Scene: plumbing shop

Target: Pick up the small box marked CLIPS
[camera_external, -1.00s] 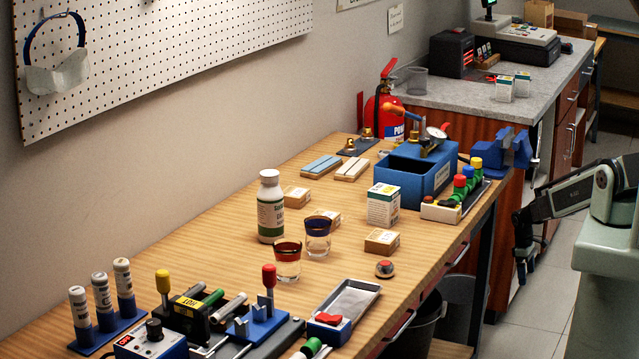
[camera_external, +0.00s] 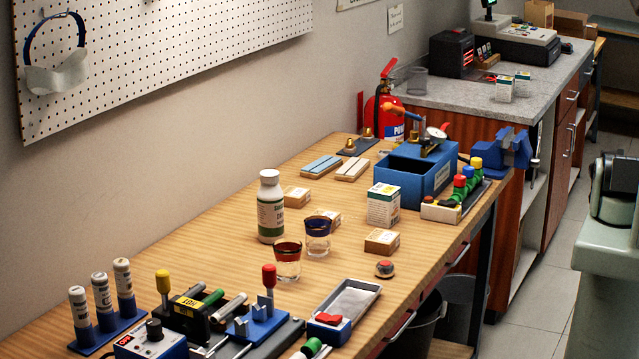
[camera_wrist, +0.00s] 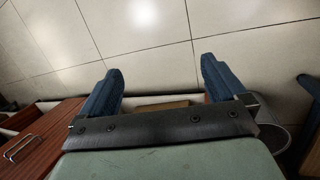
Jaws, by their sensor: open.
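The bench (camera_external: 220,235) also holds a white bottle (camera_external: 270,210), two glasses, a taller white-green box (camera_external: 384,208), a blue bin (camera_external: 415,178) and racks of tools. In the wrist view, a wooden drawer front (camera_wrist: 40,135) is at left.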

